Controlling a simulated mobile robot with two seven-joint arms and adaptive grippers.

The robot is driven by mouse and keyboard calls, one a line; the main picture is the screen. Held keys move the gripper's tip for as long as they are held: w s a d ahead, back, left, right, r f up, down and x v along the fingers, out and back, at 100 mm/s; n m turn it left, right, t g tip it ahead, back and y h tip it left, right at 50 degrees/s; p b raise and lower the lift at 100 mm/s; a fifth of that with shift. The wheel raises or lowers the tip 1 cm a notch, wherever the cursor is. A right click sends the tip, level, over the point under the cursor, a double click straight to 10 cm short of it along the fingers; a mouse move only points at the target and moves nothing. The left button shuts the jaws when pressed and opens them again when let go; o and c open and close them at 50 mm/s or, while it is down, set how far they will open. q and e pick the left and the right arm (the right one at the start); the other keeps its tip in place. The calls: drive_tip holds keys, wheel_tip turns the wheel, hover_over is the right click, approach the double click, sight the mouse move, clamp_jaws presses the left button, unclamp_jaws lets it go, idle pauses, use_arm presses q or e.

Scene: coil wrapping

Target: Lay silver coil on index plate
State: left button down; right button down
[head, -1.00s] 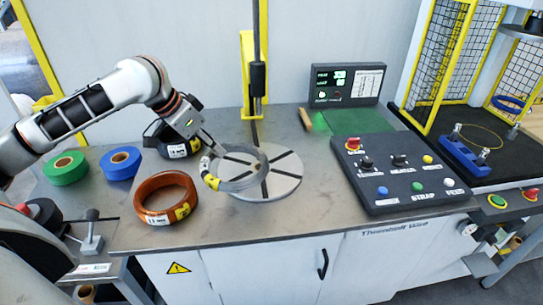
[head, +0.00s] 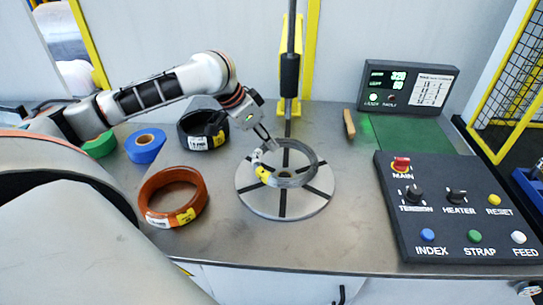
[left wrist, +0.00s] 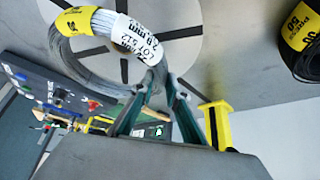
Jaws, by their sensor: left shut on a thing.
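The silver coil (head: 290,183) is a grey wire ring with yellow and white labels. It is over the round, slotted index plate (head: 299,207), with its ring a little toward the back of the plate's centre. I cannot tell whether it touches the plate. My left gripper (head: 268,146) is shut on the coil's back-left rim. In the left wrist view the fingers (left wrist: 166,82) pinch the coil (left wrist: 85,62) beside its white label, with the plate (left wrist: 188,45) behind. My right gripper is not in view.
A copper coil (head: 156,187) lies left of the plate and a black coil (head: 192,137) behind-left. Blue tape (head: 145,155) and green tape (head: 98,147) are farther left. A control panel (head: 440,220) stands right. A yellow post (head: 281,75) with a dark rod rises behind the plate.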

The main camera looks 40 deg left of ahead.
sight(268, 151)
use_arm(q)
drive_tip(key=shift+w+f+b, duration=0.1)
drive_tip(key=shift+f+b, duration=0.5)
drive_tip(key=shift+f, duration=1.45)
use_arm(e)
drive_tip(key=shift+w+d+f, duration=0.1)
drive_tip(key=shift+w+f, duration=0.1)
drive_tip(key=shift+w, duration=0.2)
use_arm(q)
drive_tip(key=c, duration=2)
unclamp_jaws()
